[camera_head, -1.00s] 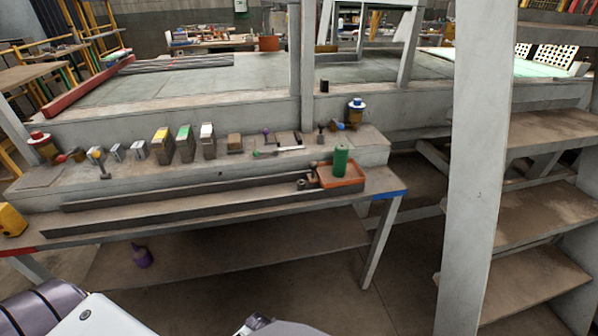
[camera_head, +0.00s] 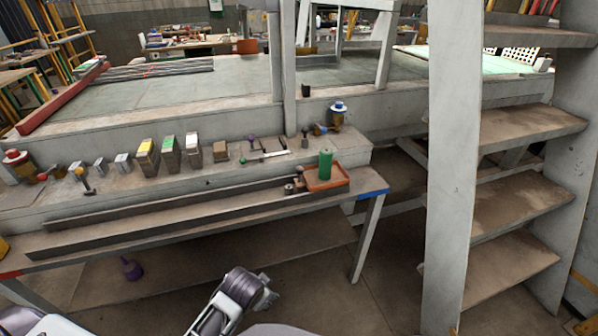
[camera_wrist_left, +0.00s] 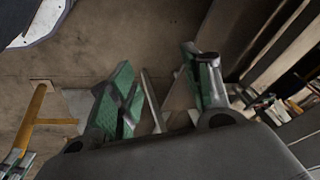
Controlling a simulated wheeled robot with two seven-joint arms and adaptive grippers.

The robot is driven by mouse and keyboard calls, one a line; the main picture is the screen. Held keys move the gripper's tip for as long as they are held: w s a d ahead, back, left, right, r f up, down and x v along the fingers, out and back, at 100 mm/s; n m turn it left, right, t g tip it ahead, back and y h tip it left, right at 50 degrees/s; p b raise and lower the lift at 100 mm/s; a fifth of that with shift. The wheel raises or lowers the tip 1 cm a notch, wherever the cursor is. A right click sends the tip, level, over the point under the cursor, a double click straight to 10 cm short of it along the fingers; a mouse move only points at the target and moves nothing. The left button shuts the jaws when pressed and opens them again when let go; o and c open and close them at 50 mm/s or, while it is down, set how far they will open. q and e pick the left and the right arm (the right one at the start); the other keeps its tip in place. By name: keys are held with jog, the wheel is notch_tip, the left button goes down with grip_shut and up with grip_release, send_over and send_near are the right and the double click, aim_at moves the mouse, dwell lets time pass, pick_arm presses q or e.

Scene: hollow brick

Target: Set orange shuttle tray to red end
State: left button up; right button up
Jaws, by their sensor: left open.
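The orange shuttle tray (camera_head: 327,178) sits at the right end of the rails (camera_head: 180,205) on the bench, near the blue-marked end (camera_head: 374,194). A green cylinder (camera_head: 325,165) stands in it, with small dark metal parts (camera_head: 294,187) beside its left side. The red end (camera_head: 10,274) of the bench is at the far left. My left gripper (camera_head: 274,294) is low in front of the bench, apart from the tray. In the left wrist view its two green-padded fingers (camera_wrist_left: 160,100) are spread with nothing between them. My right gripper is not in view.
Several coloured blocks (camera_head: 170,152) and small tools line the ledge behind the rails. A purple bottle (camera_head: 131,268) stands on the lower shelf. A grey upright (camera_head: 452,170) and shelves (camera_head: 525,200) stand at the right. Open floor lies between bench and shelves.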

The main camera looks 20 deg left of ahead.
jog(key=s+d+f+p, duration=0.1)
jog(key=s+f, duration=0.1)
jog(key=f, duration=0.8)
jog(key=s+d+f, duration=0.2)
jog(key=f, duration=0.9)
pick_arm(q)
jog(key=w+r+m+t, duration=0.6)
jog(key=w+r+m, duration=0.3)
jog(key=m, duration=0.7)
jog(key=w+r+m+t, duration=0.7)
jog(key=w+r+m, duration=0.3)
jog(key=m, duration=0.7)
jog(key=shift+w+d+r+h, duration=0.3)
jog(key=shift+w+d, duration=0.15)
jog(key=shift+w, duration=1.05)
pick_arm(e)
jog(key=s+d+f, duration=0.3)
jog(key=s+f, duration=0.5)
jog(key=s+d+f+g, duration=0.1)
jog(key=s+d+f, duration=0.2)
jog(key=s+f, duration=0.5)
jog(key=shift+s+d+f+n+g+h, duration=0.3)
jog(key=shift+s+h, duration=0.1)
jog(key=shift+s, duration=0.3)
pick_arm(q)
jog(key=shift+w, duration=0.1)
